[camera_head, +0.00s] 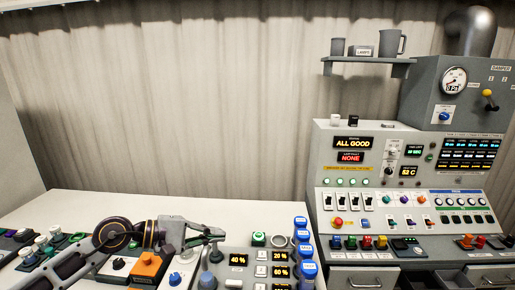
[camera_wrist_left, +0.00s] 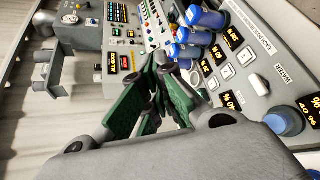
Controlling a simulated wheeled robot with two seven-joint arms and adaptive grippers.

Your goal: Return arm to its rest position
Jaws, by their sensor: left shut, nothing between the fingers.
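My left arm (camera_head: 105,245) comes in from the lower left of the head view and reaches over the low control desk. My left gripper (camera_head: 218,236) points right, above the desk near the percentage displays. It is shut and empty. In the left wrist view its green-padded fingers (camera_wrist_left: 160,100) are close together with nothing between them, and the blue-capped knobs lie beyond and beside them. My right gripper is not in view.
Blue-capped knobs (camera_head: 307,253) stand in a column right of the gripper. A green button (camera_head: 258,239) is close by. The orange block (camera_head: 147,266) lies below the arm. An upright console (camera_head: 345,165) reading ALL GOOD stands at right. The white desk top (camera_head: 85,207) behind is clear.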

